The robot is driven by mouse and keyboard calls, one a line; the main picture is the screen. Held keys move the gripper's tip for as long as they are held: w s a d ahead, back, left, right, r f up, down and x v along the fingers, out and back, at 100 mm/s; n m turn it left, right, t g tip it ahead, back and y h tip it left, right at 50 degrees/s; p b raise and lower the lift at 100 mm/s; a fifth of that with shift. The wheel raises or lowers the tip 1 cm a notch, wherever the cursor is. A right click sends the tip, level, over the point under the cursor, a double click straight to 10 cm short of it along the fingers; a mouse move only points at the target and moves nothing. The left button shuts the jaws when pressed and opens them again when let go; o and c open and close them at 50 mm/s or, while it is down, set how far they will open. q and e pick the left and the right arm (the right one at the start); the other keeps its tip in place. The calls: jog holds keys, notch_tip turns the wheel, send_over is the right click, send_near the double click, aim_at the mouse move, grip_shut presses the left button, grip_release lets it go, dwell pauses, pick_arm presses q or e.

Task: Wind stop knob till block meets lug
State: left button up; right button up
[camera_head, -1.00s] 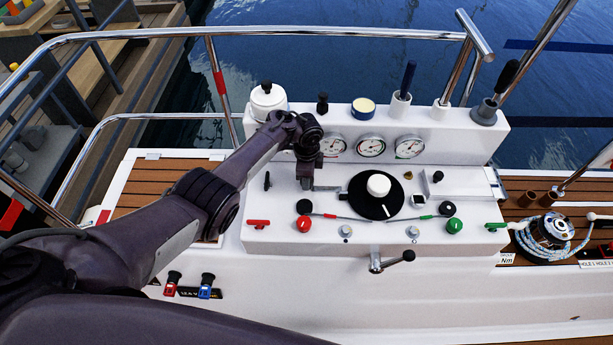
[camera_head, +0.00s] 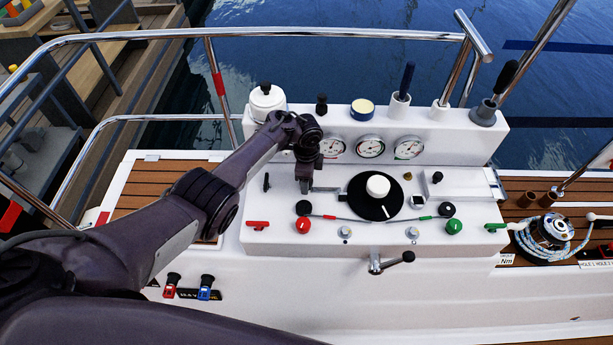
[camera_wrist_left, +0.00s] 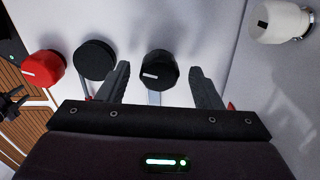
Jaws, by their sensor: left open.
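In the head view my left gripper (camera_head: 304,184) points down over the left part of the white panel (camera_head: 270,205), beside the metal strip (camera_head: 326,189). The left wrist view shows the gripper (camera_wrist_left: 160,84) open, with one finger on each side of a black knob with a white mark (camera_wrist_left: 160,72), which looks like the stop knob. I see gaps between both fingers and the knob. A pale metal strip (camera_wrist_left: 155,98) shows just below the knob. In the head view my gripper hides this knob. I cannot make out the block or the lug. My right gripper is not in view.
A plain black knob (camera_wrist_left: 95,60) and a red knob (camera_wrist_left: 42,68) stand close by on the left in the wrist view. A black disc (camera_head: 364,206) with a white knob (camera_head: 378,186) lies right of the gripper. Gauges (camera_head: 371,146) stand behind.

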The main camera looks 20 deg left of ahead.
pick_arm(q)
notch_tip(320, 180, up, 8)
jog(key=shift+f+p, duration=0.1)
jog(key=shift+p, duration=1.05)
jog(key=shift+f, duration=0.1)
